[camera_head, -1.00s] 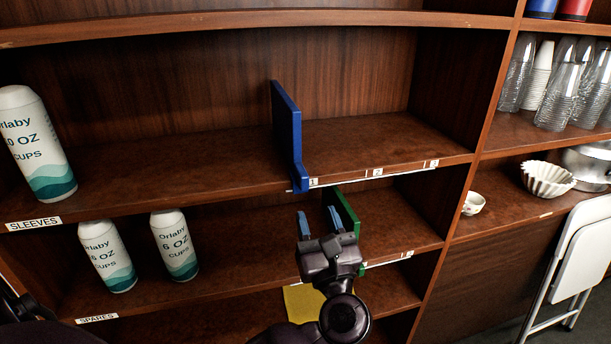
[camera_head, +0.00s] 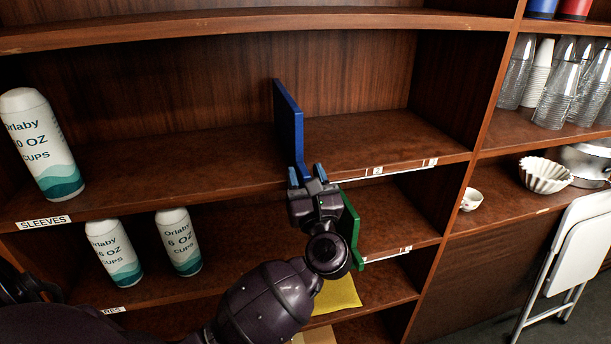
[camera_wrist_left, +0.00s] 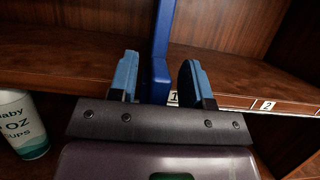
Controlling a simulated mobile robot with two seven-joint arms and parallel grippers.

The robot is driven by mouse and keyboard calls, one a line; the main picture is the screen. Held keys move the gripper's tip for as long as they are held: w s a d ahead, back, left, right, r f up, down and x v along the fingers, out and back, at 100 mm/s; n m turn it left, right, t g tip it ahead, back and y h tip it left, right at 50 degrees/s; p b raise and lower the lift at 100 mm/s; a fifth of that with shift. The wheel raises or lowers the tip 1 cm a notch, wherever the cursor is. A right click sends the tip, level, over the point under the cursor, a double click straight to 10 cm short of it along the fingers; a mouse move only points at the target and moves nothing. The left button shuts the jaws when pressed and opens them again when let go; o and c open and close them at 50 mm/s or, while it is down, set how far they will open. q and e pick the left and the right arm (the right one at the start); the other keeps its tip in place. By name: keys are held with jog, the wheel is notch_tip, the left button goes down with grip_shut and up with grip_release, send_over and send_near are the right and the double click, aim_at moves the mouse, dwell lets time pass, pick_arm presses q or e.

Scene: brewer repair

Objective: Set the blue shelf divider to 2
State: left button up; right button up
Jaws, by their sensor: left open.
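The blue shelf divider (camera_head: 288,122) stands upright on the upper shelf, at the mark 1 end of the number strip. In the left wrist view the blue divider (camera_wrist_left: 161,50) rises between my fingers, beside the label 1 (camera_wrist_left: 173,97), with the label 2 (camera_wrist_left: 267,105) to its right. My left gripper (camera_head: 306,174) is open at the divider's front lower end. In the wrist view its blue fingertips (camera_wrist_left: 158,80) stand on either side of the divider, with a gap visible on the right. In the head view my gripper hides the divider's foot and the label 1.
A green divider (camera_head: 351,228) stands on the shelf below, close to my wrist. The upper shelf right of the blue divider is clear. A folded white chair (camera_head: 578,248) is at the right.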

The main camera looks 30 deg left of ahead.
pick_arm(q)
grip_shut()
jog(key=shift+w+d, duration=0.1)
jog(key=w+d+b, duration=0.2)
jog(key=w+d, duration=0.1)
jog(key=w+d+b, duration=0.1)
jog(key=w+d, duration=0.2)
jog(key=w, duration=0.1)
jog(key=w+d+b, duration=0.2)
jog(key=w, duration=0.1)
jog(key=shift+w+d+f+b, duration=0.2)
jog(key=shift+d+b, duration=0.1)
jog(key=shift+d, duration=0.1)
jog(key=shift+w+d+r, duration=0.2)
jog(key=shift+w+d, duration=0.15)
jog(key=shift+w, duration=0.05)
pick_arm(e)
notch_tip(320, 180, down, 7)
jog(key=s, duration=0.1)
jog(key=shift+g, duration=0.3)
pick_arm(q)
grip_release()
pick_arm(e)
jog(key=shift+s+f, duration=0.2)
jog(key=shift+s, duration=0.2)
